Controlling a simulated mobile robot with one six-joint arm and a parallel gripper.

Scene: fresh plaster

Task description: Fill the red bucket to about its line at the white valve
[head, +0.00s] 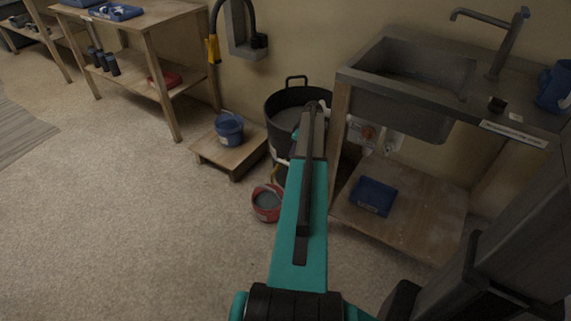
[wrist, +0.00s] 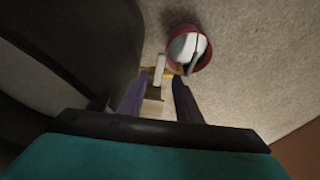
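The red bucket (head: 267,203) stands upright on the floor below the black vat (head: 283,117). In the wrist view the red bucket (wrist: 189,48) is at the upper right, with a pale grey inside; I cannot tell its level or make out a line. A white valve handle (wrist: 159,69) on a brass-coloured tap (wrist: 174,71) shows beside the bucket. My gripper (wrist: 158,87) is open, its two dark fingers apart on either side of the white handle in the picture. I cannot tell whether they touch it. My arm hides the gripper in the head view.
A blue bucket (head: 229,130) sits on a low wooden platform (head: 210,151) left of the vat. A sink bench (head: 345,78) with a blue tray (head: 374,195) on its lower shelf stands close on the right. The floor at left and front is clear.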

